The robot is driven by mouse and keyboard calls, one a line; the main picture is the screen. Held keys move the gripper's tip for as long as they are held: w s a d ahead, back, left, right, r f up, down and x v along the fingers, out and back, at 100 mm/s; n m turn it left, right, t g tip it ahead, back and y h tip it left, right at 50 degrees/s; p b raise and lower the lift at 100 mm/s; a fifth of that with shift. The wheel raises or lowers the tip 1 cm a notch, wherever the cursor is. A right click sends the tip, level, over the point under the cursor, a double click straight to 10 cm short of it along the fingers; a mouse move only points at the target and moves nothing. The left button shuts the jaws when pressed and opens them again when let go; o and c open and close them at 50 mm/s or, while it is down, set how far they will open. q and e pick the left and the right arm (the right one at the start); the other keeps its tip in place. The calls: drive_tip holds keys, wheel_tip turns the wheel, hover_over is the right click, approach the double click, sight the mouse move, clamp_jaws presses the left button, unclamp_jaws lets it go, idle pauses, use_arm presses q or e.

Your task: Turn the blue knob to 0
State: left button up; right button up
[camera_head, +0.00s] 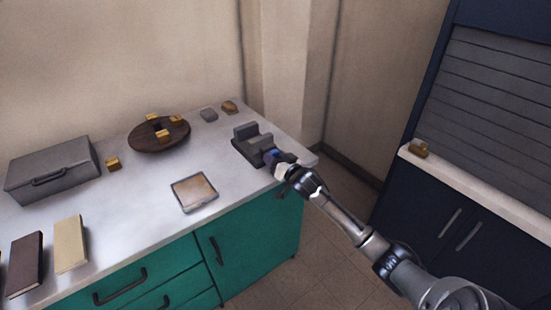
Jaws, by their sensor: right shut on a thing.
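The blue knob (273,155) shows as a small blue patch on the front of a dark grey block-shaped device (250,141) near the right end of the counter. My right gripper (279,163) is at the knob and shut on it, with its arm coming in from the lower right. The gripper hides most of the knob, and its dial marks are too small to read. My left gripper is not in view.
The light counter (140,210) holds a grey case (53,170), a round dark wooden tray (146,139) with several yellow blocks, and a flat framed square (194,192). A dark cabinet (455,230) stands at right.

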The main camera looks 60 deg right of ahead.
drive_tip(key=shift+c, duration=0.4)
drive_tip(key=shift+r+n+p, duration=0.15)
drive_tip(key=shift+n+p, duration=0.15)
drive_tip(key=shift+p, duration=0.3)
drive_tip(key=n+p, duration=0.2)
drive_tip(key=shift+r+p, duration=0.1)
drive_tip(key=shift+p, duration=0.25)
drive_tip(key=n+p, duration=0.2)
drive_tip(key=shift+n, duration=0.3)
drive_tip(key=shift+f+n+p, duration=0.2)
drive_tip(key=shift+n+p, duration=0.55)
drive_tip(key=shift+n, duration=0.05)
drive_tip(key=o, duration=0.9)
